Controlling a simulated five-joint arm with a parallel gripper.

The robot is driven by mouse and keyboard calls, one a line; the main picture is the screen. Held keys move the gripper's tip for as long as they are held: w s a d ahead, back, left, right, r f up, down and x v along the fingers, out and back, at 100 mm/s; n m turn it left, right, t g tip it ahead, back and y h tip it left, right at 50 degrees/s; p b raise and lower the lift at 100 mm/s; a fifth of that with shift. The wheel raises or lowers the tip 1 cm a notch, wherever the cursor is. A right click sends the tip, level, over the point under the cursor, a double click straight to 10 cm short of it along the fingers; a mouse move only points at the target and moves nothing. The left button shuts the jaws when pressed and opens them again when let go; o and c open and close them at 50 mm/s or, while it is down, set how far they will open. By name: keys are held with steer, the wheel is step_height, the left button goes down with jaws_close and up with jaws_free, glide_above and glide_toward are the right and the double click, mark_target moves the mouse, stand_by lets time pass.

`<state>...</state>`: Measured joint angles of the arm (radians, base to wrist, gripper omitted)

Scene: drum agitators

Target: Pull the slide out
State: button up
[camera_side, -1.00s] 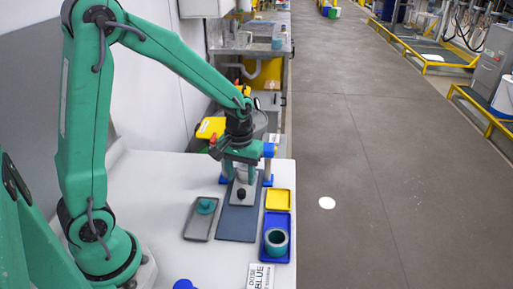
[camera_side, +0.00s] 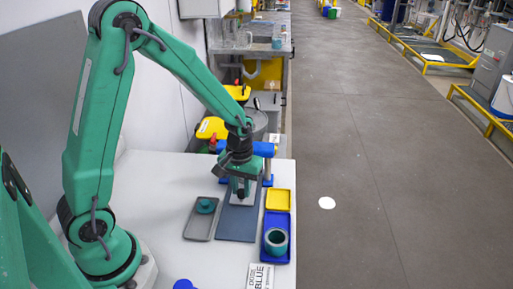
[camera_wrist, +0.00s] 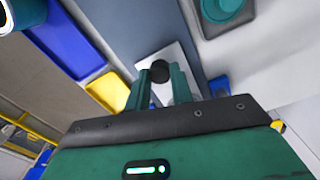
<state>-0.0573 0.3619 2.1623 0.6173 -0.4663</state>
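The slide is a pale plate (camera_side: 243,200) with a black knob (camera_wrist: 159,94), on a long blue-grey strip (camera_side: 237,224). The plate also shows in the wrist view (camera_wrist: 178,60). My gripper (camera_side: 240,187) points down over the slide. In the wrist view my gripper's two green fingers (camera_wrist: 161,78) stand apart, one on each side of the knob. Whether they touch it is hard to tell. In the side view the fingers partly cover the knob and plate.
Left of the strip is a grey tray (camera_side: 198,224) with a teal round piece (camera_side: 205,206). Right of it are a yellow tray (camera_side: 279,200) and a blue tray (camera_side: 266,250) holding a teal ring (camera_side: 277,241). A blue bar (camera_side: 264,149) stands behind my gripper. The table front is mostly clear.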

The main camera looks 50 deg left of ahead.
jaws_close()
steer(key=s+d, duration=0.8)
steer(key=shift+d, duration=0.1)
steer(key=o, duration=0.8)
jaws_free()
steer(key=shift+r, duration=0.1)
step_height(320, 180, up, 8)
stand_by(0.4)
